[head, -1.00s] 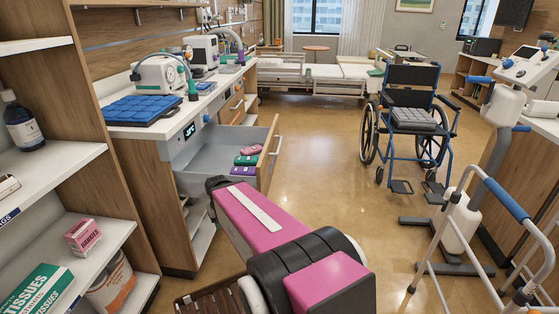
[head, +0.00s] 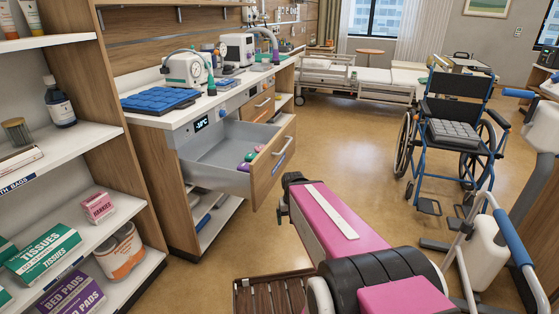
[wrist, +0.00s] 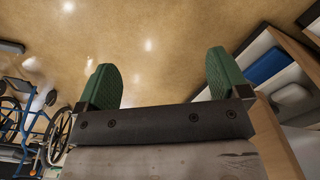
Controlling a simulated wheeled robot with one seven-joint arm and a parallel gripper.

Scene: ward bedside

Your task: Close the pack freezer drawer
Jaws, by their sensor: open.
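The freezer drawer (head: 266,172) stands pulled out from the bedside counter, its wooden front facing the aisle. Its bar handle (head: 282,155) is on the outer face of that front. A few small coloured packs (head: 248,159) lie inside, near the front. My gripper (wrist: 164,78) shows in the wrist view with its two green fingers wide apart and nothing between them. In the head view my pink arm reaches forward, and its far end is just right of and below the drawer front, apart from it. Most of the gripper is hidden there.
Open shelves (head: 70,145) with boxes and bottles stand close on the left. A blue pack tray (head: 160,100) and machines sit on the counter (head: 172,117). A wheelchair (head: 450,140) and a walker (head: 490,230) stand to the right. Floor between drawer and wheelchair is clear.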

